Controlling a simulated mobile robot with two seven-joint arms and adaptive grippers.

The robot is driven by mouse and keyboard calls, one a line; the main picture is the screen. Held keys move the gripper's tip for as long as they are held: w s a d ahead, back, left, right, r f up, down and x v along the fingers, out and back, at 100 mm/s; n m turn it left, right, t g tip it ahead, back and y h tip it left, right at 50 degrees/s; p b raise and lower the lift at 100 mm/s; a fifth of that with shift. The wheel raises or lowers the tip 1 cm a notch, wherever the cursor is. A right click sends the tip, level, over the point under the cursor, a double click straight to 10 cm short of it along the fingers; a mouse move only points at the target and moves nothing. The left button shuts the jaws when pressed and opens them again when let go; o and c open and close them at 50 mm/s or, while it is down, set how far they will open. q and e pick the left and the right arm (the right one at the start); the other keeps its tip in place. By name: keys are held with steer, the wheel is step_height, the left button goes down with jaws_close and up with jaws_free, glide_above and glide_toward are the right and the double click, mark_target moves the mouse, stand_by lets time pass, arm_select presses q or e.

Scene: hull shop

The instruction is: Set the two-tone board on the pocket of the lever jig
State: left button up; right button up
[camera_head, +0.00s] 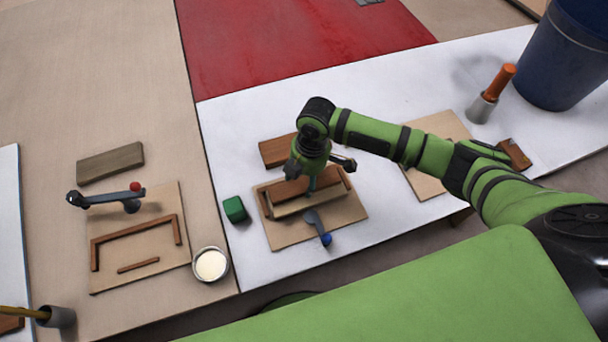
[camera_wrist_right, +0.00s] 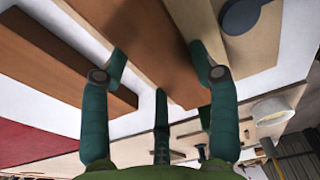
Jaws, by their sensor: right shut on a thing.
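The two-tone board (camera_head: 288,190), brown on one side and tan on the other, is in my right gripper (camera_head: 312,184). I cannot tell whether the board touches the base. The jig's grey lever (camera_head: 314,220) with a blue knob (camera_head: 326,239) lies at the front, swung away from the board. My left gripper is not in view.
A brown block (camera_head: 277,151) lies just behind the jig and a green cube (camera_head: 234,209) to its left. Another jig (camera_head: 110,265) with a red-knobbed lever (camera_head: 110,197) is at left, beside a white-filled cup (camera_head: 210,264). A blue bucket (camera_head: 565,55) stands at back right.

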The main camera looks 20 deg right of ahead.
steer(key=shift+f, duration=0.2)
steer(key=o, duration=1.4)
steer(key=shift+c, duration=0.2)
step_height(320, 180, up, 12)
steer(key=d, duration=0.1)
steer(key=shift+d+b, duration=0.15)
steer(key=shift+b, duration=0.3)
